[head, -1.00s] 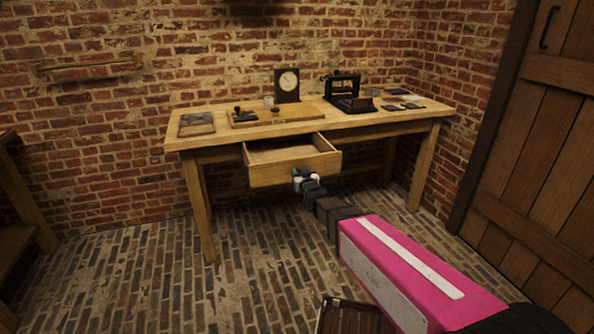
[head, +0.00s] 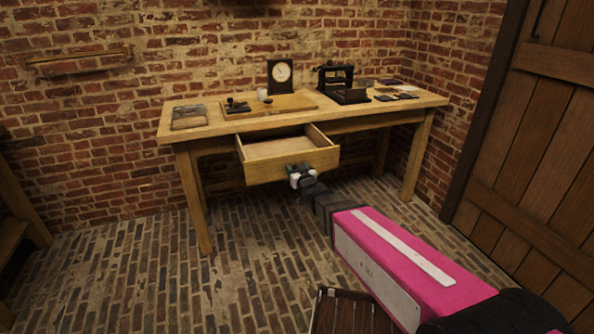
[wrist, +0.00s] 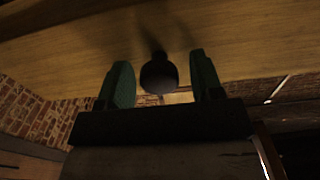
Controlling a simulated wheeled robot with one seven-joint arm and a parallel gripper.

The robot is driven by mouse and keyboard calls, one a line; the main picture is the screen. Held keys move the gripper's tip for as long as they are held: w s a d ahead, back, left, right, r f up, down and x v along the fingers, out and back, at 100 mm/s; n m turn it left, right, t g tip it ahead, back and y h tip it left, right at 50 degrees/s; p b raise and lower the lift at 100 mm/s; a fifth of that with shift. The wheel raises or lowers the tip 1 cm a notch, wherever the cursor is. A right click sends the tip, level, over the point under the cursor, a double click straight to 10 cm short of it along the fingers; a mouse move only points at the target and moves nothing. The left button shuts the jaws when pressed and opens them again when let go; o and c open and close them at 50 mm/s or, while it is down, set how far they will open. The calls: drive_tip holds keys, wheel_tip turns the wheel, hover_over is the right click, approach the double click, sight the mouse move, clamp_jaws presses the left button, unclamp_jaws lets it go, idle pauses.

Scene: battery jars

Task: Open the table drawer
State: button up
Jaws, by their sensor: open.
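The table (head: 190,140) stands against the brick wall. Its wooden drawer (head: 290,165) is pulled out toward me, and its empty-looking inside shows. My gripper (head: 299,173) is at the lower part of the drawer front. In the wrist view, my gripper (wrist: 162,85) has its two green-padded fingers apart, one on each side of a dark round knob (wrist: 158,74) on the drawer front (wrist: 230,35). A gap shows between each finger and the knob. In the head view the knob is hidden by my gripper.
A clock (head: 283,75), a dark press-like device (head: 335,82), a wooden board (head: 285,106) and small items stand on the tabletop. A wooden slatted thing (head: 345,312) is on the floor near me. A wooden door (head: 530,160) is at right.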

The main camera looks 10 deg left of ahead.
drive_tip(key=v, duration=1.1)
drive_tip(key=shift+a, duration=0.1)
drive_tip(key=w+d+f+m+g+h, duration=0.25)
drive_tip(key=d+f+h, duration=0.2)
drive_tip(key=d, duration=0.35)
drive_tip(key=w+d+f+m+g+h, duration=0.1)
drive_tip(key=d+f+g+h, duration=0.3)
drive_tip(key=d, duration=0.5)
drive_tip(key=s+d+f+m+g, duration=0.1)
drive_tip(key=s+d+g, duration=0.3)
drive_tip(key=d, duration=0.4)
drive_tip(key=s+d+f+m+g+h, duration=0.1)
drive_tip(key=s+d+f+m+g, duration=0.1)
drive_tip(key=s+d+f+g, duration=0.2)
drive_tip(key=s+d, duration=0.2)
drive_tip(key=d, duration=0.2)
drive_tip(key=shift+d+f+g, duration=0.2)
drive_tip(key=shift+g, duration=0.15)
